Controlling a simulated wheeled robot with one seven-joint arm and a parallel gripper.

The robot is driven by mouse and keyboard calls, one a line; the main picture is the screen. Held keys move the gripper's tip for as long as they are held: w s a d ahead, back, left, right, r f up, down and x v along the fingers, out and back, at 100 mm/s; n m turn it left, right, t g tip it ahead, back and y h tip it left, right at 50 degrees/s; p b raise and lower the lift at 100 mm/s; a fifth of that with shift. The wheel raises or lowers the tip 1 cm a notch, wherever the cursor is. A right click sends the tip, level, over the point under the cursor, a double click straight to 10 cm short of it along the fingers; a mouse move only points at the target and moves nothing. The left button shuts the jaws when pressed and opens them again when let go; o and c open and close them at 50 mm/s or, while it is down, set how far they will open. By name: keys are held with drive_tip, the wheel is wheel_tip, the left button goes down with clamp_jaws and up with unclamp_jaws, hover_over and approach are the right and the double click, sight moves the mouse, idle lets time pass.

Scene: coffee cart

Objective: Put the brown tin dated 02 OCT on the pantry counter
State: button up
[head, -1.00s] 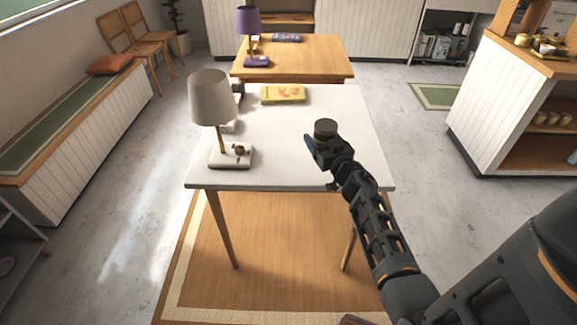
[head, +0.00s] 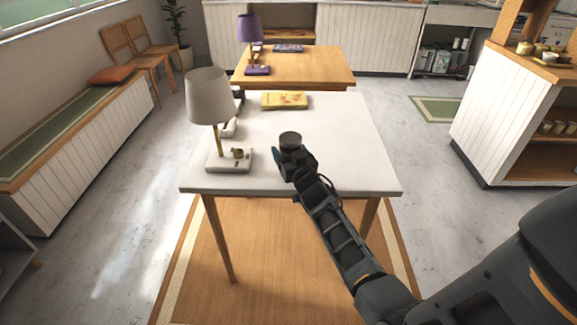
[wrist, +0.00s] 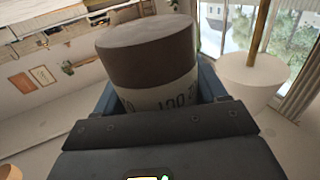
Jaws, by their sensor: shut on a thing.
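My gripper (head: 287,163) is shut on a brown tin (wrist: 148,52) and holds it above the white table (head: 350,150). The tin has a dark brown top and a pale label band. Dark characters show on the band, but the jaws hide part of them and I cannot read the full date. In the head view the tin's dark round top (head: 291,139) shows above the jaws. I cannot tell which surface is the pantry counter.
A grey-shaded lamp (head: 208,97) stands on the white table, left of my gripper. A yellow book (head: 284,100) lies farther back. A wooden table (head: 310,68) with a purple lamp (head: 249,30) stands behind. A shelved counter (head: 505,110) stands at right, with clear floor between.

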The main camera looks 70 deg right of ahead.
drive_tip(key=shift+f+b, duration=1.45)
drive_tip(key=shift+f, duration=0.25)
drive_tip(key=shift+f, duration=0.2)
drive_tip(key=o, duration=1.4)
drive_tip(key=shift+f, duration=0.1)
